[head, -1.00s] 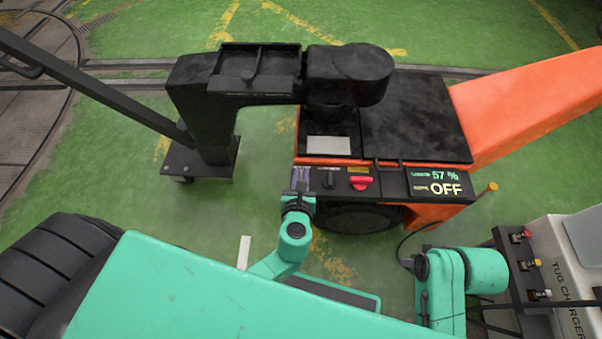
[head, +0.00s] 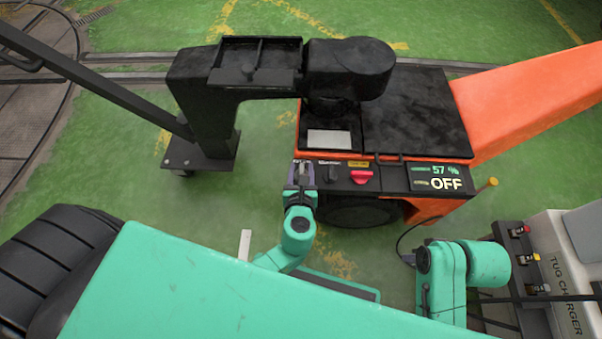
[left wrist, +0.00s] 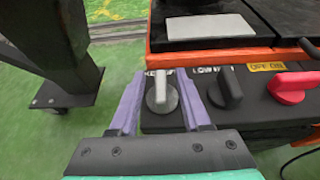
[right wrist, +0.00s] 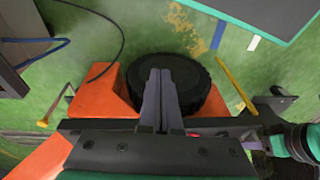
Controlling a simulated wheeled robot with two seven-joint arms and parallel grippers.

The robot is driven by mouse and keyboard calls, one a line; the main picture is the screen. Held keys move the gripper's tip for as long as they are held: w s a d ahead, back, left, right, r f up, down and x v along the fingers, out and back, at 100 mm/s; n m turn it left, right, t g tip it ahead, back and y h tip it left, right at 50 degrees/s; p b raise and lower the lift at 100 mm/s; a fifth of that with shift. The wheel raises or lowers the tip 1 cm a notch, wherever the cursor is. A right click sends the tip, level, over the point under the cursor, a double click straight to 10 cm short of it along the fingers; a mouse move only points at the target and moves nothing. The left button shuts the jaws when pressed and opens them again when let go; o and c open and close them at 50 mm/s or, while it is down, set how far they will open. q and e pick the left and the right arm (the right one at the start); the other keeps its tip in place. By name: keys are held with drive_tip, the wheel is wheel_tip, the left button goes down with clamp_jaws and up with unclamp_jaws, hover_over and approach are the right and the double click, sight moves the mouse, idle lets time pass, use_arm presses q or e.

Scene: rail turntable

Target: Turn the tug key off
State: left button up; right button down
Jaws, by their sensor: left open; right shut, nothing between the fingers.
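The orange and black tug has a front panel (head: 395,179) whose display (head: 436,178) reads 57 % and OFF. In the left wrist view the light grey tug key (left wrist: 162,93) sits at the panel's left end, its grip pointing up. My left gripper (left wrist: 160,98) is open, with one purple finger on each side of the key; contact is not clear. In the head view my left gripper (head: 302,172) hides much of the key. My right gripper (right wrist: 160,95) is shut and empty, with the tug's wheel beyond its fingertips.
A black knob (left wrist: 226,88) and a red knob (head: 361,176) sit right of the key. A black post (head: 205,120) stands left of the tug. The tug charger (head: 570,270) is at the right, with a cable (head: 411,235) nearby. Green floor lies open between post and tug.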

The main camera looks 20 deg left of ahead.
use_arm(q)
drive_tip(key=shift+s+d+r, duration=0.15)
drive_tip(key=shift+s+r, duration=0.05)
drive_tip(key=shift+s, duration=0.2)
drive_tip(key=p+v, duration=0.3)
drive_tip(key=v, duration=1)
drive_tip(key=shift+s+r, duration=0.2)
use_arm(e)
wheel_tip(320, 180, down, 8)
drive_tip(key=d, duration=0.1)
drive_tip(key=shift+w+f, duration=0.15)
drive_tip(key=shift+w, duration=0.1)
